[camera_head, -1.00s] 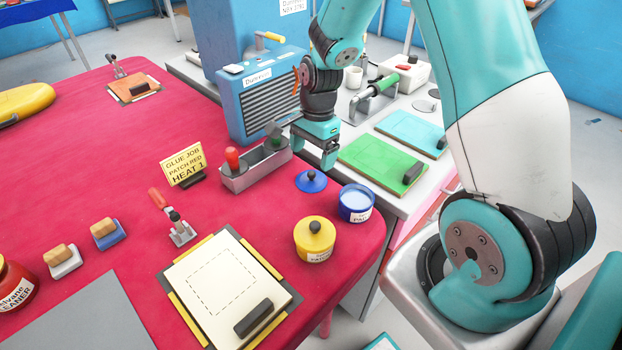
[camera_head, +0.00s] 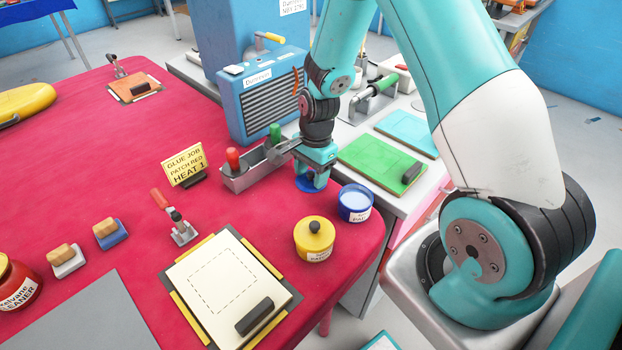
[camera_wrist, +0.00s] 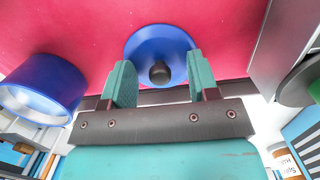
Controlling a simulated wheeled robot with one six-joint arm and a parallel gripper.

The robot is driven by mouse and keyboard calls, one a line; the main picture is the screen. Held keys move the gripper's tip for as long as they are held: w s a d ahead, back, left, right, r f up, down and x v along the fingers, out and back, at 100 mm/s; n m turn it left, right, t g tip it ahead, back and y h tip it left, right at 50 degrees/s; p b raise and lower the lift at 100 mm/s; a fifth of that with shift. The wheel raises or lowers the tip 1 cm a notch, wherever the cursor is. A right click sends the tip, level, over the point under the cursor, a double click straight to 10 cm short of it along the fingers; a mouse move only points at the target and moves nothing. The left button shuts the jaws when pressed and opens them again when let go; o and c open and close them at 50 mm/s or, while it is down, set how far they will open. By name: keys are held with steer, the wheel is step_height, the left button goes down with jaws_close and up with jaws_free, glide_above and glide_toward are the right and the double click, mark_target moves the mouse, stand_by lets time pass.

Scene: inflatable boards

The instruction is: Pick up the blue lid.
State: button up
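The blue lid (camera_head: 308,188) lies on the red table, mostly hidden behind my gripper (camera_head: 312,181) in the head view. In the wrist view the blue lid (camera_wrist: 160,45) is a round disc with a dark knob (camera_wrist: 159,73). My gripper (camera_wrist: 157,80) is open, its two teal fingers apart on either side of the knob. I see a gap between the knob and each finger, so nothing is held. Whether the fingertips touch the lid cannot be told.
An open blue pot (camera_head: 355,204) stands right of the lid. A yellow lidded pot (camera_head: 314,239) stands in front. A grey tool holder (camera_head: 240,178) with red and green handles is close on the left. The table edge lies just behind the lid.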

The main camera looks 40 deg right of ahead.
steer(key=shift+s+f, duration=0.2)
steer(key=shift+f, duration=0.05)
jaws_close()
steer(key=shift+a, duration=0.1)
